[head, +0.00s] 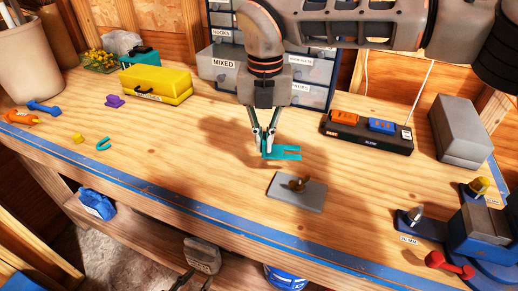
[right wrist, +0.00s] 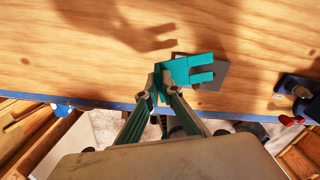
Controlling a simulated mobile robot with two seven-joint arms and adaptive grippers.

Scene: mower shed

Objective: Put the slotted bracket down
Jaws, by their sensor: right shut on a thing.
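The slotted bracket (head: 285,153) is a flat teal piece with an open slot at one end. My right gripper (head: 264,146) is shut on its other end and holds it above the workbench, slot end to the right. In the right wrist view the bracket (right wrist: 190,69) sticks out to the right of my fingertips (right wrist: 163,86). A grey plate (head: 280,200) with a brass-coloured wing nut (head: 298,184) lies on the bench, nearer the front edge than the bracket. In the wrist view the bracket partly hides this plate (right wrist: 214,77). My left gripper is not in view.
A black tray (head: 350,132) with orange and blue items, grey blocks (head: 462,131) and a blue vise-like fixture (head: 480,225) stand to the right. Labelled drawers (head: 225,65) are behind. A yellow box (head: 157,84) and small coloured parts lie left.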

